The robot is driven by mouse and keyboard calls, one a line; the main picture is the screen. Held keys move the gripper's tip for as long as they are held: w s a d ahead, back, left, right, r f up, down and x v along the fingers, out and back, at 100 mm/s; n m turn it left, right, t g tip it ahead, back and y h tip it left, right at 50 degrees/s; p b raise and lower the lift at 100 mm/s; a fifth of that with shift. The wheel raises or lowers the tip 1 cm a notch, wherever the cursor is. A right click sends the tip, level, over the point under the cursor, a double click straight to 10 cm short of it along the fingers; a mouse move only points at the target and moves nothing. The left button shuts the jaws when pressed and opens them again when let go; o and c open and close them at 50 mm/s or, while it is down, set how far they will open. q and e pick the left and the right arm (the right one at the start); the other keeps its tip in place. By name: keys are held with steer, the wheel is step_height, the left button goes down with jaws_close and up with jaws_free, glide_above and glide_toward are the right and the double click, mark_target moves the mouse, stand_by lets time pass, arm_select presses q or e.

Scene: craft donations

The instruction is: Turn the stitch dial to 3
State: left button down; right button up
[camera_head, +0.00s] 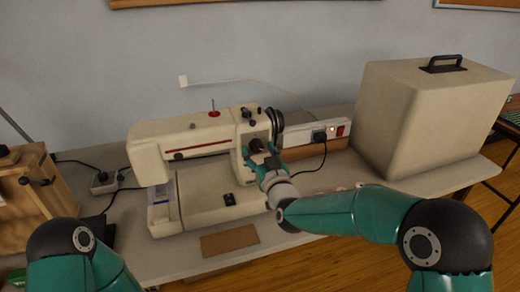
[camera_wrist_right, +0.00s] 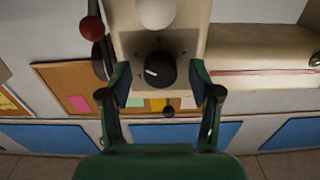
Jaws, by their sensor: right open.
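The cream sewing machine (camera_head: 176,146) stands on the grey table. Its black stitch dial (camera_wrist_right: 161,70) shows in the right wrist view, with a white pointer mark aimed to the left in that picture. Marks around the dial are too small to read. In the head view the dial (camera_head: 256,145) is partly hidden by my right gripper (camera_head: 259,157). My right gripper is open, and in the right wrist view its fingers (camera_wrist_right: 161,82) stand on either side of the dial, with gaps visible. My left gripper is out of view; only part of its arm shows.
A large beige case (camera_head: 430,115) stands right of the machine. A power strip (camera_head: 318,136) lies behind, with a black cable running forward. A wooden box (camera_head: 38,192) is at the left. A brown card (camera_head: 230,241) lies at the table's front.

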steer(key=shift+w, duration=0.2)
steer(key=c, duration=1.1)
steer(key=shift+f+m+b, duration=0.15)
steer(key=shift+m+b, duration=0.25)
steer(key=shift+b, duration=0.5)
steer(key=shift+c, duration=0.2)
steer(key=m+b, duration=0.8)
steer(key=b, duration=0.4)
steer(key=shift+m+b, duration=0.3)
steer(key=shift+m, duration=0.1)
steer(key=shift+r+m+b, duration=0.2)
steer(key=shift+m+b, duration=0.75)
steer(key=shift+m, duration=0.25)
